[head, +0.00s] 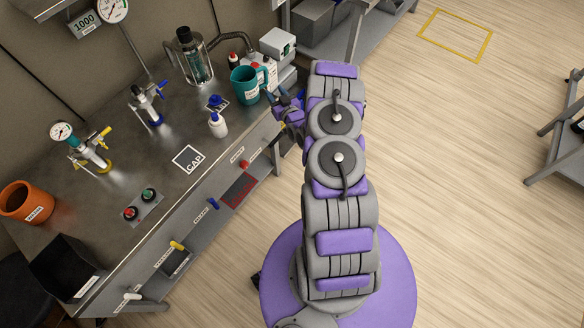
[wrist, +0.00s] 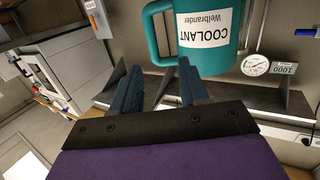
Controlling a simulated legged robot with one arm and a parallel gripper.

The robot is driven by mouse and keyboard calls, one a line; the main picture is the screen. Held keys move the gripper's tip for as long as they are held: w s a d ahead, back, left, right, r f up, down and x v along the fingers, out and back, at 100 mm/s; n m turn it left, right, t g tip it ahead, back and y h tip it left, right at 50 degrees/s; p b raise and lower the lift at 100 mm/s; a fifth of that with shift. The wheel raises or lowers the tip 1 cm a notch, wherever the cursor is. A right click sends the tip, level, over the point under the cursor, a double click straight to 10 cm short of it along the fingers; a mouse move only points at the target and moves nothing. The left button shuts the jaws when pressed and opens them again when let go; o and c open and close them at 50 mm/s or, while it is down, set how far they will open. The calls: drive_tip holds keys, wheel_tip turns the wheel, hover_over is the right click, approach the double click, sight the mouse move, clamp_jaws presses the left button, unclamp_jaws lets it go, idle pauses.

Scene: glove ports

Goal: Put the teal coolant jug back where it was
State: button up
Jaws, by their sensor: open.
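The teal coolant jug (head: 244,86) stands upright near the front edge of the steel bench, towards its far end. Its handle points right, towards my gripper (head: 287,104). In the wrist view the jug (wrist: 222,58) fills the top middle, with its white COOLANT label upside down and its handle on the left. My gripper also shows there (wrist: 158,82), with two blue fingers spread apart and nothing between them. The fingers point towards the handle side. The right fingertip overlaps the jug's edge in the picture; I cannot tell whether it touches.
A white bottle (head: 218,125) and blue-topped item (head: 216,102) stand close to the jug. A glass vessel (head: 188,58) is behind; white-and-red containers (head: 262,72) crowd its far side. A CAP square (head: 188,158) marks clear bench. Valve handles (head: 212,203) line the front.

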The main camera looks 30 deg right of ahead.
drive_tip(key=w+a+r+n+g+y, duration=0.1)
drive_tip(key=w+a+r+g, duration=0.3)
drive_tip(key=r, duration=0.4)
drive_tip(key=s+a+r+g, duration=0.5)
drive_tip(key=s+a+r, duration=0.2)
drive_tip(key=s+r, duration=0.2)
drive_tip(key=s+a+r+g, duration=0.3)
drive_tip(key=s+a+r, duration=0.1)
drive_tip(key=s, duration=1)
drive_tip(key=s+a+r+g, duration=0.3)
drive_tip(key=s+r, duration=0.3)
drive_tip(key=s, duration=0.8)
drive_tip(key=s+a+r+g, duration=0.4)
drive_tip(key=s+a, duration=0.2)
drive_tip(key=s, duration=0.8)
drive_tip(key=shift+s+r+y, duration=0.15)
drive_tip(key=shift+r+y, duration=0.25)
